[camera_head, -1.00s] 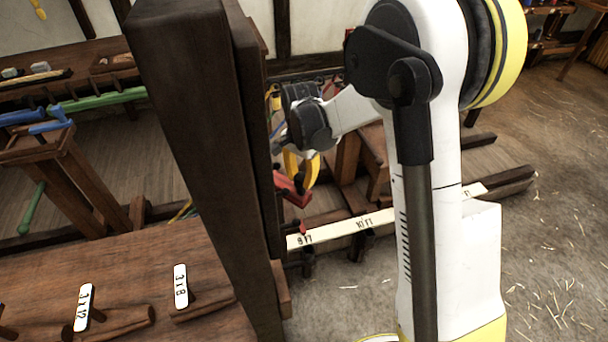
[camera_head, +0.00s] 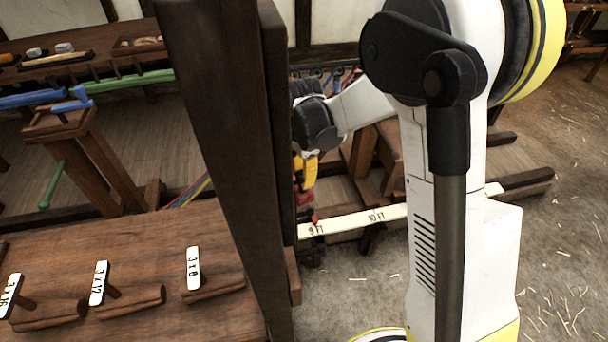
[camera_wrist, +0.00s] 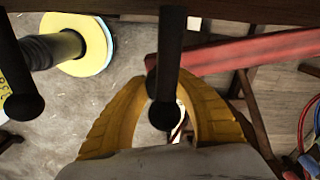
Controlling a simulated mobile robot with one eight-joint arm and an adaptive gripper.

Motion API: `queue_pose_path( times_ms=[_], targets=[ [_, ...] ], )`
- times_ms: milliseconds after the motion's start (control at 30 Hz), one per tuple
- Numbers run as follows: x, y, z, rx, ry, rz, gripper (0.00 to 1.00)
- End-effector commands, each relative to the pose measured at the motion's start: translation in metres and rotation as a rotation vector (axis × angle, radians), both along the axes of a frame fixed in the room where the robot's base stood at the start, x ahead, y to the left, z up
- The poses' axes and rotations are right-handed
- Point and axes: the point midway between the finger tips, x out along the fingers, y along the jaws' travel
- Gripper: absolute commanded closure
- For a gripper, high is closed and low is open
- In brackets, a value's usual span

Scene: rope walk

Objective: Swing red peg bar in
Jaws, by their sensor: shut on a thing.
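The red peg bar (camera_wrist: 245,50) runs from the right edge of the wrist view to between my yellow fingers. In the head view only a small red part (camera_head: 303,198) shows beside the dark post, which hides the rest. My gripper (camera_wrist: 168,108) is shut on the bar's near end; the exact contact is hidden. A dark round-ended peg (camera_wrist: 164,112) stands in front of the fingers and covers part of the grip. In the head view my gripper (camera_head: 306,172) is just right of the post, partly hidden.
The thick dark post (camera_head: 225,150) blocks much of the head view. A white measuring strip (camera_head: 350,222) marked in feet lies below my gripper. A bench (camera_head: 150,235) with labelled pegs stands left. A second dark peg (camera_wrist: 20,105) is left in the wrist view. Open floor (camera_head: 555,240) lies right.

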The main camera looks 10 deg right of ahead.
Motion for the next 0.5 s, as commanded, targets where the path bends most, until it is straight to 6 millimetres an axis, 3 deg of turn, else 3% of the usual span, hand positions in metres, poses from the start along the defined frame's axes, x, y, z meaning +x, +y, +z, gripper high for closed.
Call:
queue_pose_path(
  times_ms=[133,167,200,233,500],
  targets=[
    [-0.0009,-0.0002,-0.0008,0.0,0.002,0.001,1.0],
    [-0.0009,-0.0002,-0.0008,0.0,0.002,0.001,0.65],
    [-0.0009,-0.0002,-0.0008,0.0,0.002,0.001,0.52],
    [-0.0008,-0.0003,-0.0007,0.0,0.002,0.001,0.47],
    [-0.0002,-0.0004,-0.0003,0.0,0.001,0.001,0.47]
  ],
)
